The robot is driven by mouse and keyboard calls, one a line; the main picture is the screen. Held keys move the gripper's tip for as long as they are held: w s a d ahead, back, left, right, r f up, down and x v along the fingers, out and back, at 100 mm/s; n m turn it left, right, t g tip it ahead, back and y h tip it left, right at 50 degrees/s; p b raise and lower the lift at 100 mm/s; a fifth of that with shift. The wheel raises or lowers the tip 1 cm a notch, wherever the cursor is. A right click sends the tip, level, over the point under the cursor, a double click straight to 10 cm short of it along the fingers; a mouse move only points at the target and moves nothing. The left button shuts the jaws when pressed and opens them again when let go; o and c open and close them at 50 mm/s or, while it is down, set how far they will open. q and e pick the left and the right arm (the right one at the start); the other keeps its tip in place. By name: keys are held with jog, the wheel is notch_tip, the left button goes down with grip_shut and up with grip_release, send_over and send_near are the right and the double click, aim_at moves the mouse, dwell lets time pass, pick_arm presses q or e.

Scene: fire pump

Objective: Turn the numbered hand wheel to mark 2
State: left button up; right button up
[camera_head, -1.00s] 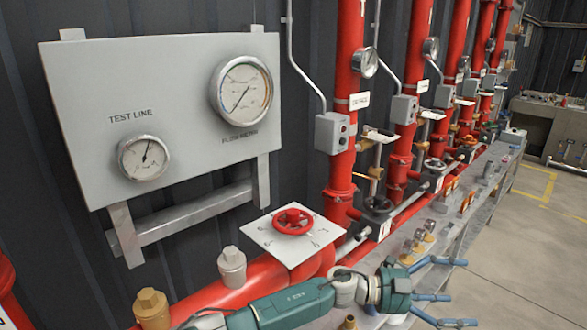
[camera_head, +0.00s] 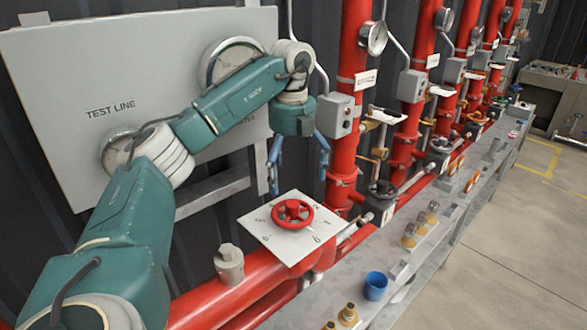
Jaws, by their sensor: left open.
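The red hand wheel (camera_head: 292,213) sits on a white square plate (camera_head: 262,233) with numbers around it, on top of the red pipe. The marks on the plate are small, and I cannot tell which one the wheel stands at. My left gripper (camera_head: 300,180) hangs fingers-down just above and behind the wheel, apart from it. Its blue fingers are spread open and empty. My left arm reaches across from the lower left, covering part of the gauge panel. My right gripper is not in view.
A grey panel (camera_head: 50,70) with two partly hidden gauges stands behind my arm. A grey capped fitting (camera_head: 229,263) is left of the plate. Red vertical pipes (camera_head: 352,110) and a grey switch box (camera_head: 338,114) rise behind. A blue cup (camera_head: 375,285) stands on the bench at right.

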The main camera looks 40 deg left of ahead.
aim_at(292, 204)
pick_arm(q)
notch_tip(292, 204, down, 10)
jog(key=shift+d+f+p, duration=0.1)
jog(key=shift+p, duration=1.15)
